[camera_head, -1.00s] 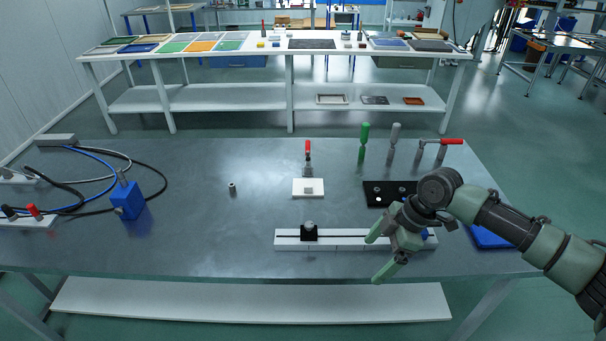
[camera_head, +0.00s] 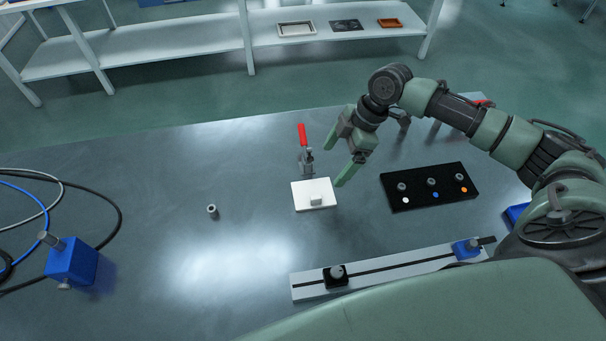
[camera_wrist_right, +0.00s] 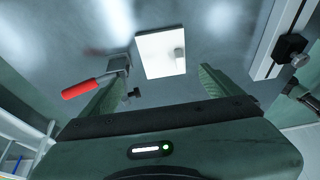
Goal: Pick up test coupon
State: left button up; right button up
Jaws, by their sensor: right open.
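A small pale block (camera_head: 317,200) sits on a flat white plate (camera_head: 301,200) on the grey table; I cannot tell which of the two is the test coupon. In the right wrist view the block (camera_wrist_right: 179,53) stands near the right edge of the plate (camera_wrist_right: 155,45). A toggle clamp with a red handle (camera_head: 302,136) stands just behind the plate. My right gripper (camera_head: 334,160) is open and empty, above and to the right of the clamp and plate, touching neither. Its two fingers (camera_wrist_right: 160,80) also show in the right wrist view, with the plate beyond them.
A black board (camera_head: 430,188) with several small round parts lies to the right. A pale rail (camera_head: 390,268) with a black and a blue slider runs in front. A small cylinder (camera_head: 212,210) stands left of the plate. A blue block (camera_head: 72,262) and cables are at far left.

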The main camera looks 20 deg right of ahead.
jog(key=p, duration=0.2)
send_near(310, 193)
jog(key=shift+s+d+f, duration=0.1)
jog(key=shift+d+f, duration=0.05)
jog(key=shift+f, duration=0.7)
jog(key=shift+a+f, duration=0.25)
jog(key=shift+f, duration=0.3)
jog(key=p+x, duration=0.1)
jog(key=x, duration=0.3)
jog(key=shift+a+p, duration=0.4)
jog(key=shift+w+f, duration=0.2)
jog(key=shift+f, duration=0.1)
jog(key=shift+r, duration=0.1)
jog(key=c, duration=1.4)
